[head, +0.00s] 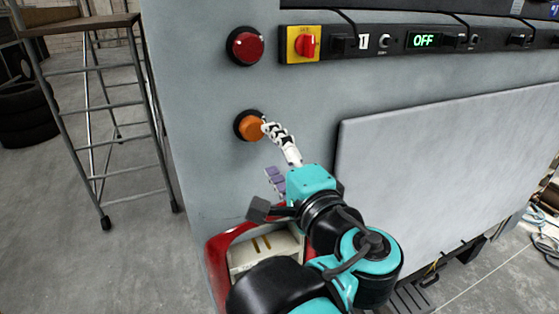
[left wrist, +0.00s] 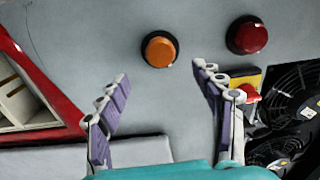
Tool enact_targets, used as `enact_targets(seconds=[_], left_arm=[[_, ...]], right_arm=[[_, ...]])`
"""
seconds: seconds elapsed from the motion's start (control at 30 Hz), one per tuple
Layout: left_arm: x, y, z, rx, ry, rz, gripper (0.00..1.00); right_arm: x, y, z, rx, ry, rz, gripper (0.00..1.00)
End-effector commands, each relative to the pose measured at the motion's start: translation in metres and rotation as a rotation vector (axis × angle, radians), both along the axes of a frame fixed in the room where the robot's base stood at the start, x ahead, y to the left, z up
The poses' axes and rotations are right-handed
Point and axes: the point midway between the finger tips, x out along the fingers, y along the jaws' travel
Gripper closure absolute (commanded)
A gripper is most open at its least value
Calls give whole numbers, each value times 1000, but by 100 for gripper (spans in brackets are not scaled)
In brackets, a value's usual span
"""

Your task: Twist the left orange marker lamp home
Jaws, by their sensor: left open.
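The orange marker lamp (head: 251,129) sits in a dark round ring on the grey panel, below a red lamp. My left gripper (head: 270,152) is open and empty beside it, and one fingertip overlaps the ring's right edge in the head view. In the left wrist view the orange lamp (left wrist: 159,50) lies beyond the gap between the spread fingertips (left wrist: 160,75). I see no finger closed on it. Whether the lamp is fully seated cannot be told. My right gripper is not in view.
A red lamp (head: 245,46) and a red rotary switch on a yellow plate (head: 300,44) are above. A red-framed recess (head: 213,251) opens below. A raised grey panel (head: 440,165) stands to the right. A metal step stand (head: 100,120) is at left.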

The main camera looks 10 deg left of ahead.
Motion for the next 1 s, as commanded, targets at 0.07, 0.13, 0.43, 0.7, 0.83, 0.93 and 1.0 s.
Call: enact_targets(seconds=[0.07,0.13,0.43,0.7,0.83,0.93,1.0], left_arm=[[-10,-8,0,0,0,-4,33],[-16,-12,0,0,0,-3,33],[-24,-16,0,0,0,1,33],[-22,-8,-24,-21,27,11,33],[-18,17,-96,-96,111,40,33],[-19,41,-175,-197,200,72,33],[-23,56,-231,-281,259,93,33]], right_arm=[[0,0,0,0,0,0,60],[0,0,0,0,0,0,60],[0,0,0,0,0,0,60],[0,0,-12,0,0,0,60],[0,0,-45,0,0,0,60],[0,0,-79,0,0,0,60],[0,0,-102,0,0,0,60]])
